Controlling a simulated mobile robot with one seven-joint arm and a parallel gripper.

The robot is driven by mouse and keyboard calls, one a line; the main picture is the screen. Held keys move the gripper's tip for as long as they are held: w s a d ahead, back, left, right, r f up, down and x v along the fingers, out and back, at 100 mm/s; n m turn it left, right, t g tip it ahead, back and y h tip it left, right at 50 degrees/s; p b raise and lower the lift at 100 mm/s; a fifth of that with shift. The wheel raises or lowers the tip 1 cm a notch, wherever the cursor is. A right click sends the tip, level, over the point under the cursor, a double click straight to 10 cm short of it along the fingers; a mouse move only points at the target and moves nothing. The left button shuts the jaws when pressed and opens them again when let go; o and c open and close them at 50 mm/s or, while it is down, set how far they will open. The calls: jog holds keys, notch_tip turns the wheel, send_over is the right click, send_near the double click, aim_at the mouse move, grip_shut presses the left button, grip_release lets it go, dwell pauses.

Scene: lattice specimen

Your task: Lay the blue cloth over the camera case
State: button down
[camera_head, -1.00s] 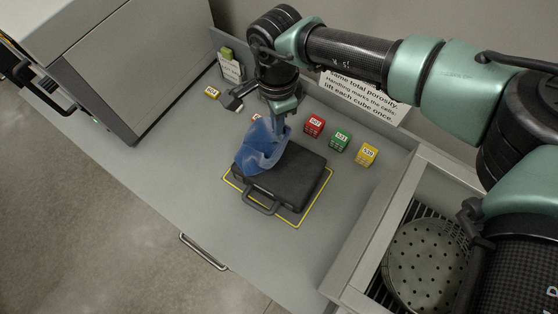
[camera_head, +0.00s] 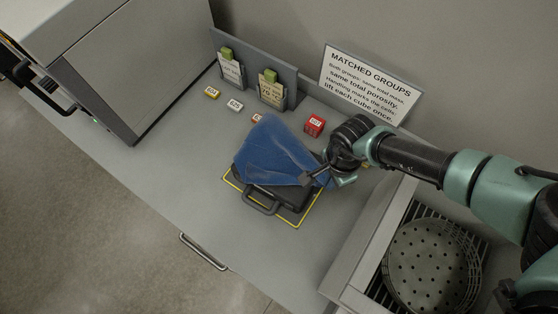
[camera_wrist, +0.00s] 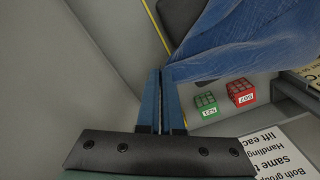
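The blue cloth (camera_head: 275,152) lies spread across the back and middle of the black camera case (camera_head: 291,195), whose front strip and handle stay bare. In the wrist view the cloth (camera_wrist: 245,40) runs from the upper right to my fingertips, and a dark part of the case (camera_wrist: 178,18) shows beside it. My gripper (camera_head: 314,180) is at the cloth's right corner, above the case's right side. In the wrist view my gripper (camera_wrist: 162,78) has its fingers close together, shut on the cloth's corner.
The case sits inside a yellow outline (camera_head: 296,225) on the grey bench. A red cube (camera_head: 314,125) stands behind; a green cube (camera_wrist: 206,103) shows in the wrist view. A sign (camera_head: 370,82) stands at the back. A sink with a perforated basket (camera_head: 432,262) is at right. Bench front-left is clear.

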jog(key=shift+s+d+f, duration=0.4)
jog(key=shift+d+f, duration=0.25)
jog(key=shift+f, duration=0.05)
jog(key=shift+s+d+f, duration=0.4)
jog(key=shift+d+f, duration=0.2)
jog(key=shift+f, duration=0.05)
jog(key=c, duration=0.6)
grip_release()
jog(key=s+d+r+p, duration=0.2)
jog(key=d+r+p, duration=0.1)
jog(key=r+p, duration=0.6)
jog(key=shift+s+d+r, duration=0.15)
jog(key=shift+d+r, duration=0.1)
jog(key=shift+r, duration=0.3)
jog(key=shift+a, duration=0.1)
